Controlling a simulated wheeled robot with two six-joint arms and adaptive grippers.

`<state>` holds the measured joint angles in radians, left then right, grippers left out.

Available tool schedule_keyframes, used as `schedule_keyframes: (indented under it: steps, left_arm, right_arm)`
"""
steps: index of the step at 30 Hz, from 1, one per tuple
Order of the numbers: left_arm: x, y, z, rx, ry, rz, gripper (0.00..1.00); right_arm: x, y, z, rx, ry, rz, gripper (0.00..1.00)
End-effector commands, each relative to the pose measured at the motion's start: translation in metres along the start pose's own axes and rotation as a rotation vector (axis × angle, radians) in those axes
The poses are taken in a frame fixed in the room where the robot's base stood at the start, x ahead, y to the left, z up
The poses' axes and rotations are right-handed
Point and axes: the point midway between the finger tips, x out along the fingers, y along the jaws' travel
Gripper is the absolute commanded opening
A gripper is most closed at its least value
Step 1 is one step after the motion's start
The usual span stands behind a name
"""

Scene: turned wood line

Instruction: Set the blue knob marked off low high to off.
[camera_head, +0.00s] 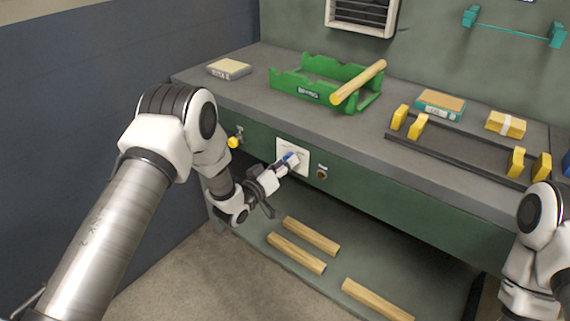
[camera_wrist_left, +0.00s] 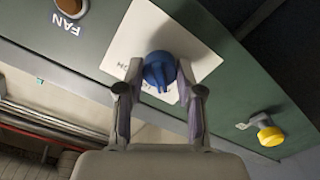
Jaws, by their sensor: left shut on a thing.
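The blue knob (camera_wrist_left: 159,70) sits on a white plate (camera_wrist_left: 150,35) on the bench's green front panel. In the left wrist view, the plate's printing is mostly covered and I cannot read the knob's setting. My left gripper (camera_wrist_left: 160,88) has its two fingers on either side of the knob, shut on it. In the head view, the left gripper (camera_head: 285,164) reaches the white plate (camera_head: 302,147), and only a bit of the blue knob (camera_head: 290,157) shows. Of my right arm, only links show at the right edge; its gripper is out of view.
A yellow knob (camera_head: 234,142) is left of the plate and a dark round control (camera_head: 322,174) right of it, by a FAN label (camera_wrist_left: 65,24). A green mitre box (camera_head: 300,91) with a dowel (camera_head: 358,82) stands on the bench. Wood lengths (camera_head: 297,253) lie on the lower shelf.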

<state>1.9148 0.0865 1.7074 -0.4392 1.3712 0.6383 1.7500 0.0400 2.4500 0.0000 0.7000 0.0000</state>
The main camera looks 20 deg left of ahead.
Motion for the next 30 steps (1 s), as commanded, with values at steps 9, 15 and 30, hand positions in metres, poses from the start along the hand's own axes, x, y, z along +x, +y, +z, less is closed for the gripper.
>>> schedule_keyframes:
  steps: [9, 15, 30]
  left_arm:
    - [0.000, 0.000, -0.001, 0.000, 0.002, 0.000, 0.61]
    - [0.000, 0.000, 0.000, 0.001, 0.001, 0.000, 0.61]
    - [-0.093, -0.001, -0.001, -0.004, 0.002, -0.004, 0.61]
  right_arm:
    - [0.000, 0.000, 0.000, 0.000, 0.000, 0.000, 0.60]
    - [0.000, 0.000, 0.000, 0.000, 0.000, 0.000, 0.60]
    - [0.000, 0.000, 0.000, 0.000, 0.000, 0.000, 0.60]
